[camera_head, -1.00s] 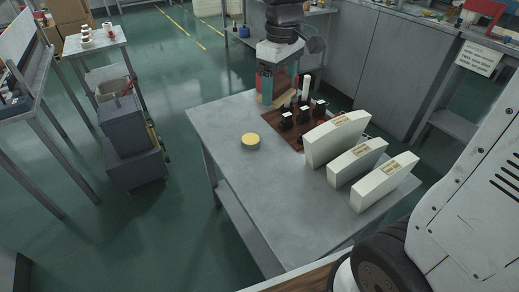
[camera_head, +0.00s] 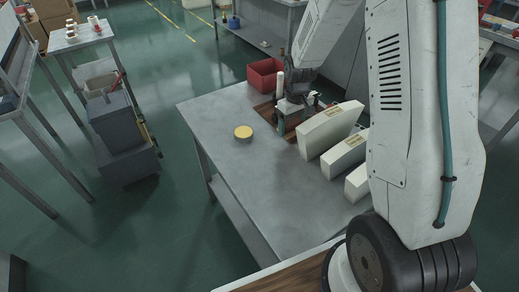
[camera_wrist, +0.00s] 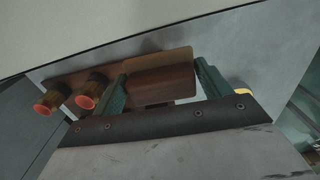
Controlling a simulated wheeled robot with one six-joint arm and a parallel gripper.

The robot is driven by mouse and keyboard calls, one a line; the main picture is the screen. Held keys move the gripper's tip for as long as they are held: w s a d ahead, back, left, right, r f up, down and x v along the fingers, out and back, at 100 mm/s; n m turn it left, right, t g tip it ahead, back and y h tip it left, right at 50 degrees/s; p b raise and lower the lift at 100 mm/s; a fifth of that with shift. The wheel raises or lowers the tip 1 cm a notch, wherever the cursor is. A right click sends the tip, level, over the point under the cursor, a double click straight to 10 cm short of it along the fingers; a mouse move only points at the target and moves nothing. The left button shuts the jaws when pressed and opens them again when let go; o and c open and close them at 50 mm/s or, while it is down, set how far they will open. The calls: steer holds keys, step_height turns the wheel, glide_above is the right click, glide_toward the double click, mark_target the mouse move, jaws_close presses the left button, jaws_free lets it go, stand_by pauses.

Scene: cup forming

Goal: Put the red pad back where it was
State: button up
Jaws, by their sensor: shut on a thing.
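My gripper (camera_head: 295,115) is low over the dark wooden board at the back of the grey table, in front of the red bin. In the wrist view, its two green fingers (camera_wrist: 163,88) stand either side of a brown, tan-edged block (camera_wrist: 158,80) and are shut on it. No red face shows on this block, so I cannot tell whether it is the red pad. Two short posts with orange-red ends (camera_wrist: 87,101) stand left of the fingers. The wooden board (camera_head: 264,111) is partly hidden by my gripper, so contact below is unclear.
Several cream upright blocks (camera_head: 328,130) stand close to the right of my gripper. A white cylinder (camera_head: 280,83) and the red bin (camera_head: 265,73) are just behind. A yellow-topped disc (camera_head: 243,132) lies left; the table's (camera_head: 205,110) left part is clear.

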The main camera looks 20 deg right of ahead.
glide_above(259, 154)
steer(key=shift+d+f, duration=0.2)
steer(key=shift+f, duration=0.35)
steer(key=shift+s+a+f, duration=0.1)
steer(key=shift+a+f, duration=0.05)
steer(key=shift+f, duration=1.6)
steer(key=shift+f, duration=0.1)
steer(key=o, duration=1)
steer(key=shift+c, duration=0.2)
